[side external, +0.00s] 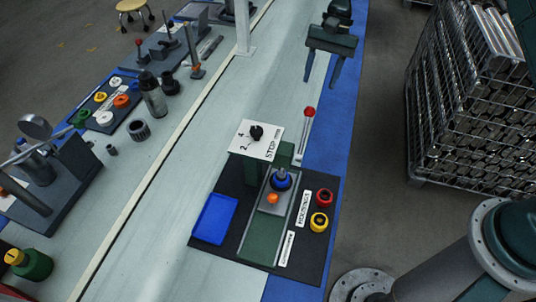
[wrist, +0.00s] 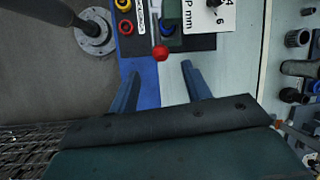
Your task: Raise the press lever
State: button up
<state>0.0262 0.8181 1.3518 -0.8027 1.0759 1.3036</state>
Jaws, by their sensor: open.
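The press lever is a pale rod with a red ball knob (side external: 309,112), slanting up from the right side of the green press (side external: 252,170). In the wrist view the knob (wrist: 160,53) shows just beyond the gap between my fingertips, roughly centred. My gripper (side external: 320,80) is open and empty, above the table edge and farther back than the knob, apart from it. Both fingers also show in the wrist view (wrist: 160,70). A white plate (side external: 257,139) marked "STOP mm" with a black dial tops the press. The lever's pivot is not clear.
The press's black base carries a blue tray (side external: 215,218), a red ring (side external: 324,197) and a yellow ring (side external: 319,222). A wire crate (side external: 465,100) stands off the table at right. A white post (side external: 243,30) rises at the back. The table strip left of my gripper is clear.

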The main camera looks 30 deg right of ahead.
aim_at(308, 118)
jog(key=x, duration=1.3)
jog(key=shift+a+f, duration=0.15)
jog(key=shift+f, duration=0.1)
grip_shut()
